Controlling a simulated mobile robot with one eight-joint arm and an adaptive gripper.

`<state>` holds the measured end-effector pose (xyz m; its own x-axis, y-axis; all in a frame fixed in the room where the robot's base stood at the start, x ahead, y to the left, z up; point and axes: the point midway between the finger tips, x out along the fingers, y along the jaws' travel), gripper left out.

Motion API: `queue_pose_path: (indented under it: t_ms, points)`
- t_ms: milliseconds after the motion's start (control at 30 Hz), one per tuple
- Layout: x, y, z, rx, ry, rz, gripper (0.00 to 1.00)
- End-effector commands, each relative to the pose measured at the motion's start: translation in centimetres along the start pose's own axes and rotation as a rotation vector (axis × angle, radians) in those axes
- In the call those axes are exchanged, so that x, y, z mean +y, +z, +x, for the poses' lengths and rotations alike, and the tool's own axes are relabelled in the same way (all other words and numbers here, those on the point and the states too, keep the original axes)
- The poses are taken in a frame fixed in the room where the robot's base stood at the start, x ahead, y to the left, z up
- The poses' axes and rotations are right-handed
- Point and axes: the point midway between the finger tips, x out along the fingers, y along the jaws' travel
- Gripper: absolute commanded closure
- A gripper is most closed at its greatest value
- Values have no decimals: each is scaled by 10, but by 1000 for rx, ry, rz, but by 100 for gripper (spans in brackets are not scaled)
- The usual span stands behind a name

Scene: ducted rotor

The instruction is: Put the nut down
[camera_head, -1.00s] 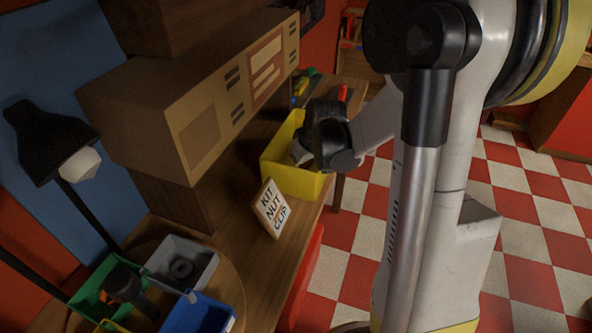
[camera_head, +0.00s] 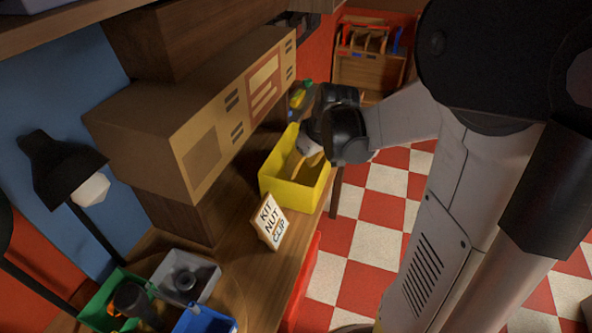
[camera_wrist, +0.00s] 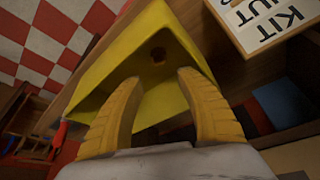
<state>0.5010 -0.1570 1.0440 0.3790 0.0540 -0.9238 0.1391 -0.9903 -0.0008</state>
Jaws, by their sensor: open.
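My gripper (camera_head: 308,162) is open, with its yellow fingers pointing down over the yellow bin (camera_head: 283,190) on the bench. In the wrist view my gripper (camera_wrist: 158,82) has its two ribbed fingers spread apart, with nothing between them. Past the fingertips, a small brown roundish spot shows against the yellow bin (camera_wrist: 115,62). I cannot tell whether it is the nut or a hole. A dark ring-like part (camera_head: 185,280) lies in the grey bin (camera_head: 207,289) at the lower left.
A sign reading KIT NUT CLIP (camera_head: 270,222) stands just in front of the yellow bin. A cardboard box (camera_head: 195,120) is close on the left. A black lamp (camera_head: 62,170), a green bin (camera_head: 95,312) and a blue bin (camera_head: 205,321) are nearer.

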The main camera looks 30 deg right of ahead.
Motion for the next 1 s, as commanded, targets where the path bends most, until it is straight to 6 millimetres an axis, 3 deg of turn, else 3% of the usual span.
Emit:
queue_pose_path:
  t_ms: [100,267,367,467,600,700,833,1000]
  points:
    - [0,-1,-20,0,0,1,56]
    - [-5,0,-34,3,3,1,56]
    - [-26,1,-48,15,15,10,56]
    - [-62,7,-71,40,36,26,56]
    - [-113,26,-102,100,64,59,56]
    - [-141,44,-116,145,72,81,56]
    - [-164,62,-126,194,72,103,56]
    - [-175,72,-130,225,69,119,56]
